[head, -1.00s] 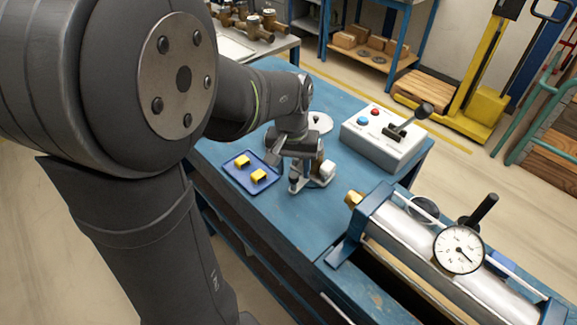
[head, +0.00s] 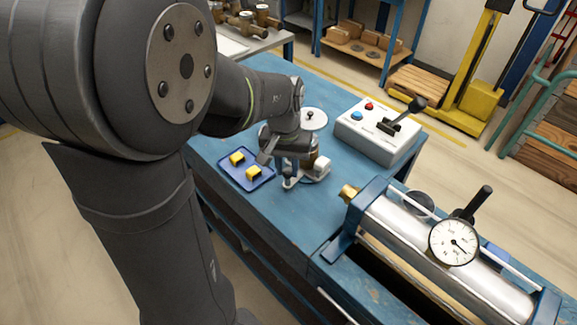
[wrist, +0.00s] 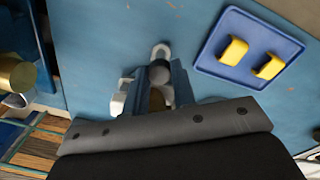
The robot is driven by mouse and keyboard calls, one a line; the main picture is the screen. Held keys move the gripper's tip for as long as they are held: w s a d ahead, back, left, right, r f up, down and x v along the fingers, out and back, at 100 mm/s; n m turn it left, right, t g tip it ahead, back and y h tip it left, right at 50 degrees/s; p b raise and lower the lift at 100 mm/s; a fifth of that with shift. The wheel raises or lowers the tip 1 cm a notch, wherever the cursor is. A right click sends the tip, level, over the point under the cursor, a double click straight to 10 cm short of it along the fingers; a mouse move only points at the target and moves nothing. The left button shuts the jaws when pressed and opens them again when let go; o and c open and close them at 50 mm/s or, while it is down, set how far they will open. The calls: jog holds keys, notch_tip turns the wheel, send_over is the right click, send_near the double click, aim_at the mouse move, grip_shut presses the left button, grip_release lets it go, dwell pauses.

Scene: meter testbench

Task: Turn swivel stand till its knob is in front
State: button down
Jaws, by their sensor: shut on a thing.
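The swivel stand (head: 318,174) is on the blue bench, with a pale base, a white block on its right and a brass-coloured part above. My gripper (head: 287,170) is low at the stand's left front side and partly hides it. In the wrist view, the fingers of my gripper (wrist: 159,84) are shut on the stand's dark round knob (wrist: 159,71). A pale slotted arm (wrist: 161,50) of the stand reaches out just past the knob. Most of the stand is hidden behind my gripper in the wrist view.
A blue tray (head: 236,175) with two yellow blocks lies just left of the stand. A round pale disc (head: 314,120) lies behind it. A switch box (head: 378,133) with a lever stands at the back right. A cylinder with a gauge (head: 453,242) is at the front right.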

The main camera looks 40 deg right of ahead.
jog(key=shift+w+m, duration=0.6)
jog(key=shift+m, duration=0.1)
jog(key=c, duration=1.2)
grip_release()
jog(key=r, duration=1.7)
jog(key=shift+w+a+r, duration=0.2)
jog(key=shift+w, duration=0.1)
